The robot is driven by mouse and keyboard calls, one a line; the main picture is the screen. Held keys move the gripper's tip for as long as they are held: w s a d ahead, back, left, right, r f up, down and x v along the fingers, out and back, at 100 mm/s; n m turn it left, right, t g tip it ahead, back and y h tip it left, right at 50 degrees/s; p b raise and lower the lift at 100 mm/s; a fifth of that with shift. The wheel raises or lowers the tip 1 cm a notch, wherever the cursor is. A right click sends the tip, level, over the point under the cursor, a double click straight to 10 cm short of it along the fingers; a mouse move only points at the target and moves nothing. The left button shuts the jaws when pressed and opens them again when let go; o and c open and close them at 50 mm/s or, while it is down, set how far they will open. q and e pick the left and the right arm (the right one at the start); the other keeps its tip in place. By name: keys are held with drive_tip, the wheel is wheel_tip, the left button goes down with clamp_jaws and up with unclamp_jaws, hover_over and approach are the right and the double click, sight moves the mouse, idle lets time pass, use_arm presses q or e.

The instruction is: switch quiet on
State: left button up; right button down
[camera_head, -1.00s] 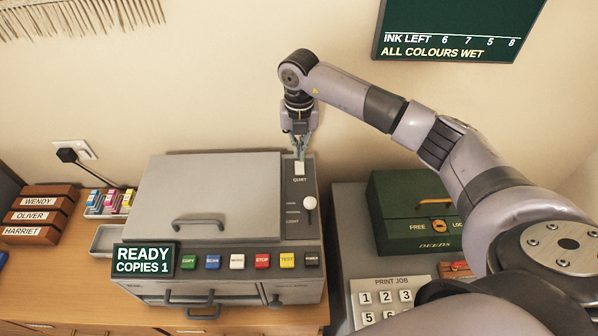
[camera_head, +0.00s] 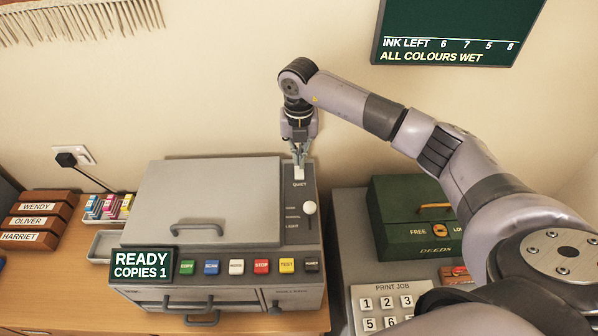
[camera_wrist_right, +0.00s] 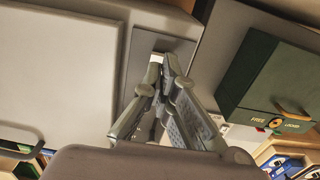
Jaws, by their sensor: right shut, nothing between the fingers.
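The white QUIET switch (camera_head: 299,173) sits at the back of the dark panel on the right side of the grey printer (camera_head: 215,200). The word QUIET is printed just in front of it. My right gripper (camera_head: 299,160) points down at the switch, shut and empty. Its fingertips are at the switch's far edge; I cannot tell if they touch it. In the right wrist view the fingertips (camera_wrist_right: 165,60) close together just by the white switch (camera_wrist_right: 156,57), partly hiding it. My left gripper is not in view.
A slider with a white knob (camera_head: 309,208) stands on the same panel. Coloured buttons (camera_head: 262,266) and a READY display (camera_head: 143,264) line the printer's front. A green DEEDS box (camera_head: 410,195) stands to the right, and ink cartridges (camera_head: 108,206) to the left.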

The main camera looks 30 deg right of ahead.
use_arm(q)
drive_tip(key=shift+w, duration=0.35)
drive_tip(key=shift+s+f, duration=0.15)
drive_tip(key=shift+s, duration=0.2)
use_arm(e)
drive_tip(key=shift+f, duration=0.15)
use_arm(q)
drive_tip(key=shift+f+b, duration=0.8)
drive_tip(key=shift+b, duration=0.15)
use_arm(e)
drive_tip(key=shift+f, duration=1.15)
drive_tip(key=shift+s, duration=0.1)
drive_tip(key=shift+r+p, duration=0.65)
drive_tip(key=shift+r, duration=0.2)
drive_tip(key=shift+r+p, duration=1.65)
drive_tip(key=shift+r, duration=1.05)
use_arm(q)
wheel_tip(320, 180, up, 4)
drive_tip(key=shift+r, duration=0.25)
use_arm(e)
drive_tip(key=shift+f, duration=0.1)
